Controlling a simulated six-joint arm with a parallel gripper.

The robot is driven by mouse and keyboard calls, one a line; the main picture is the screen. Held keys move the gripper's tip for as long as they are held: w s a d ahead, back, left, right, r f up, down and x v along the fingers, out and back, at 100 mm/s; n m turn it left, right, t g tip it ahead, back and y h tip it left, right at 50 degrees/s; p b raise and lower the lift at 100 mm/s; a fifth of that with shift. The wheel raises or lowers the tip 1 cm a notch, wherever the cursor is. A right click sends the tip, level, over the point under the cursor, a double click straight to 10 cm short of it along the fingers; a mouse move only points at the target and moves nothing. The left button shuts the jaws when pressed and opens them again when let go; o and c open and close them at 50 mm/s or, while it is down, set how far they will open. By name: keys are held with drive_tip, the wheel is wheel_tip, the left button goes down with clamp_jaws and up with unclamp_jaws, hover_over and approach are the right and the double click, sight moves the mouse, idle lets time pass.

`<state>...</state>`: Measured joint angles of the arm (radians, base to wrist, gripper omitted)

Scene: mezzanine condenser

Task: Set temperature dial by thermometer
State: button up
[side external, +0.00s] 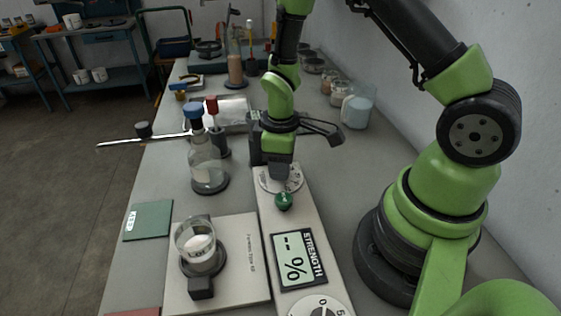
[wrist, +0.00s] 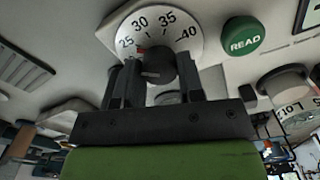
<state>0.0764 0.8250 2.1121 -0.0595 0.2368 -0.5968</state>
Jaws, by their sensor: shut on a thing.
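The temperature dial (wrist: 184,42) is a white disc marked 25, 30, 35 and 40, with a black knob (wrist: 160,64) at its centre. A red mark shows on the knob side of the scale, near 25 to 30. My gripper (wrist: 150,78) has its two fingers on either side of the knob and is shut on it. In the side view my gripper (side external: 281,170) points down onto the dial (side external: 295,184), hiding part of it. I cannot pick out the thermometer's reading in either view.
A green READ button (wrist: 242,36) sits beside the dial. The STRENGTH display (side external: 292,259) shows dashes and %. A blue-capped flask (side external: 206,172) stands left of my gripper. A beaker (side external: 192,238) stands on a black holder. A green KEEP pad (side external: 148,221) lies at the left edge.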

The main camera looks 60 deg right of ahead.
drive_tip(key=m, duration=0.5)
drive_tip(key=shift+m, duration=2.4)
drive_tip(key=o, duration=0.9)
wheel_tip(320, 180, up, 10)
drive_tip(key=shift+f, duration=0.1)
